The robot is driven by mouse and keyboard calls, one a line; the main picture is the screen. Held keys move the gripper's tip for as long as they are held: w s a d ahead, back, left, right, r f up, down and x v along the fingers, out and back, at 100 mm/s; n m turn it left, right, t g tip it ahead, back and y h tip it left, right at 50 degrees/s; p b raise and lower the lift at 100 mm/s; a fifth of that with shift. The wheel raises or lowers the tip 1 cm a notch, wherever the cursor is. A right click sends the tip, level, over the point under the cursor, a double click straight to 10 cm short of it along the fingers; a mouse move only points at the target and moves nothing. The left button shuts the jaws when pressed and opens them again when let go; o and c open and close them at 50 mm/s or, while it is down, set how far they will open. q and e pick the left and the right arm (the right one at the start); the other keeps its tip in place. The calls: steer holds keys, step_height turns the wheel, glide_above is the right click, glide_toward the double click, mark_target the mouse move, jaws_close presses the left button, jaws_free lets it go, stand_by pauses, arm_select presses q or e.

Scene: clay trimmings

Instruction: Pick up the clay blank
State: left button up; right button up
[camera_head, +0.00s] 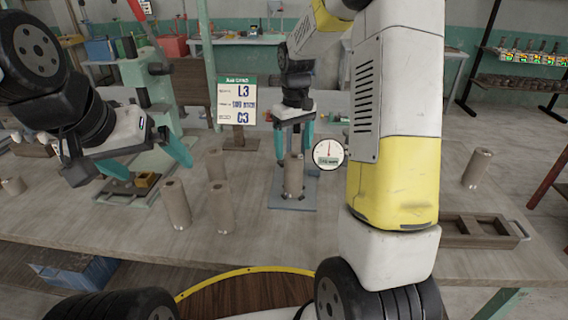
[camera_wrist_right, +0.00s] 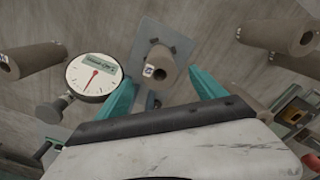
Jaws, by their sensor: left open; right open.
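Several similar grey-brown clay cylinders stand about; the pictures do not single out one as the blank. One clay blank (camera_head: 293,178) stands upright on a small grey metal plate (camera_head: 282,203) at mid-table. My right gripper (camera_head: 293,150) points down above it, jaws open, fingers on either side of its upper part. In the right wrist view this blank (camera_wrist_right: 160,66) shows between the teal fingertips (camera_wrist_right: 160,82), with a small mark near its top; contact cannot be told. My left gripper (camera_head: 147,165) is open and empty at the left, above the table.
A round dial gauge (camera_head: 329,153) is right beside the plate. Other cylinders (camera_head: 176,204), (camera_head: 220,208) and (camera_head: 216,165) stand to its left, another (camera_head: 478,168) at right. A wooden tray (camera_head: 470,241) lies at right. A sign (camera_head: 236,100) stands behind.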

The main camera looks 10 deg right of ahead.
mark_target(294, 164)
step_height(294, 164, down, 7)
steer(key=shift+f, duration=0.1)
stand_by(0.3)
jaws_close()
